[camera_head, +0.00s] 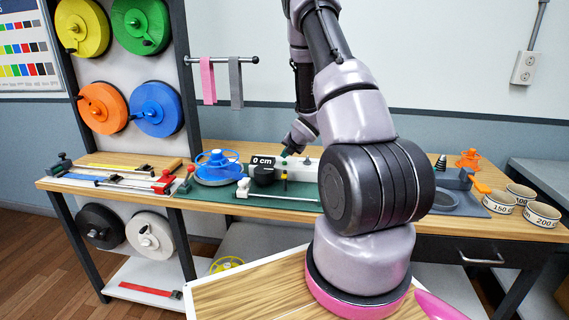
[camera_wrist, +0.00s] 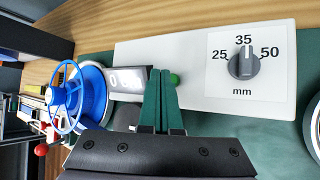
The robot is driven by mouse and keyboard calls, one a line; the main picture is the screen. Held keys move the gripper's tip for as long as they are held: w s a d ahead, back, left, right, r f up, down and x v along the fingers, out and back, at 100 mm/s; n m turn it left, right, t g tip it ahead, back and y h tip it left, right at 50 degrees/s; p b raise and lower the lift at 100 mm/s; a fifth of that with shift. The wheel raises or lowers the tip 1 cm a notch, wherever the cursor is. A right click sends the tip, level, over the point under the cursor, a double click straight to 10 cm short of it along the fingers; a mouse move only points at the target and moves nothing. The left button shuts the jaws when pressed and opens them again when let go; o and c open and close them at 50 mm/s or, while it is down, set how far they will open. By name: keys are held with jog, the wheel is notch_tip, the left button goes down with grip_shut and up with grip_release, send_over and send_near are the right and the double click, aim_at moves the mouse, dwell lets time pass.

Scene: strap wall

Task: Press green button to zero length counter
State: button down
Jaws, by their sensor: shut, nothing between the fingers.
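The green button (camera_wrist: 175,79) shows beside my fingertips in the wrist view, on a white panel (camera_wrist: 195,55), and is partly hidden by them. My gripper (camera_wrist: 160,72) is shut and empty, its green fingers together over the panel. I cannot tell whether the tips touch the button. In the head view my gripper (camera_head: 286,153) points down at the counter area of the bench. The length counter display (camera_head: 263,161) reads "0 cm" there. In the wrist view the display (camera_wrist: 126,80) is partly covered by the fingers.
A dial (camera_wrist: 243,63) on the panel points to 35 mm. A blue reel (camera_head: 217,166) stands left of the counter. A rail (camera_head: 275,196) runs along the front. Coloured spools (camera_head: 157,108) hang on the left rack.

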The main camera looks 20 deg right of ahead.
jog(key=shift+r, duration=2.55)
jog(key=s+a+r+m+h, duration=0.1)
jog(key=s+a+r+m, duration=0.1)
jog(key=s+r+m, duration=0.45)
jog(key=s+a+r+m, duration=0.1)
jog(key=r+m, duration=0.3)
jog(key=r, duration=0.5)
jog(key=s+a+r+m+h, duration=0.1)
jog(key=s+a+r+m, duration=0.1)
jog(key=s+r+m, duration=0.35)
jog(key=s+a+r+m+y, duration=0.1)
jog(key=s+a+r+m, duration=0.2)
jog(key=s, duration=0.4)
jog(key=s+a+r+m+g+y, duration=0.1)
jog(key=s+a+r+m, duration=0.2)
jog(key=s+a+m, duration=0.2)
jog(key=s+a+r+m+g+y, duration=0.1)
jog(key=s+a+r+m, duration=0.3)
jog(key=s+m, duration=0.3)
jog(key=s+a, duration=0.1)
jog(key=s, duration=0.2)
jog(key=shift+s+m+y, duration=0.3)
jog(key=shift+s, duration=0.05)
